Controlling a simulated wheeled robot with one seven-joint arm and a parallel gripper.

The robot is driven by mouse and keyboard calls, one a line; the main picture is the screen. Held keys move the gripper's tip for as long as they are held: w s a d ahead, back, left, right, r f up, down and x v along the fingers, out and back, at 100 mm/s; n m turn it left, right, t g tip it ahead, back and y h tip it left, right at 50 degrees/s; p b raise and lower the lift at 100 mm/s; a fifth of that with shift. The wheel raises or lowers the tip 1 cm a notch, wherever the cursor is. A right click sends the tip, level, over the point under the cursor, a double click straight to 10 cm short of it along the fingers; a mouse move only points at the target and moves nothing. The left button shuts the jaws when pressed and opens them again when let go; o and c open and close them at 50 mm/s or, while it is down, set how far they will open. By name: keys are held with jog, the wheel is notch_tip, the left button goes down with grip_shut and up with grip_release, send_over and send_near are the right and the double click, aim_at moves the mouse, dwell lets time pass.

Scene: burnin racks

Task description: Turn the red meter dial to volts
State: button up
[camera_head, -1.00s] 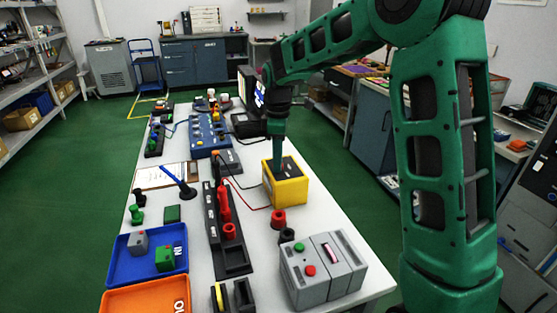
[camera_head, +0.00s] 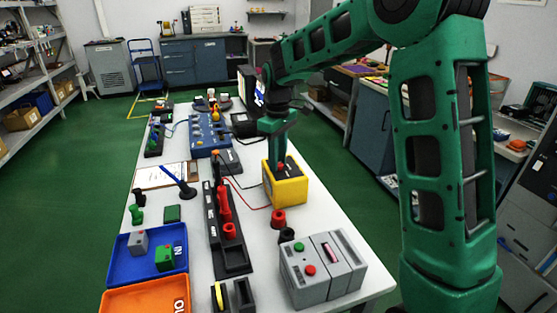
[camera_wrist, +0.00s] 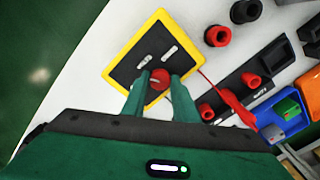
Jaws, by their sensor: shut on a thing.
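The meter is a yellow box with a black face (camera_head: 291,190), standing on the white bench. In the wrist view its yellow rim (camera_wrist: 122,48) and black face show, tilted in the picture. In the head view my gripper (camera_head: 279,160) stands over the meter, with a bit of red showing by the fingertips. I cannot read the markings around the dial.
A grey box with buttons (camera_head: 322,268) stands in front of the meter. Red and black sockets (camera_head: 278,219) sit close to it. A black rack with red probes (camera_head: 228,240) lies to the left, with a red lead running to the meter. Blue (camera_head: 122,270) and orange trays are front left.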

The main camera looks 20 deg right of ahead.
jog(key=m, duration=0.5)
jog(key=shift+w+r+m, duration=0.15)
jog(key=shift+w+m, duration=0.1)
jog(key=shift+m, duration=0.05)
dwell(0.4)
jog(key=o, duration=1.1)
jog(key=shift+c, duration=0.2)
jog(key=shift+s, duration=0.1)
notch_tip(320, 180, up, 11)
jog(key=shift+f, duration=0.2)
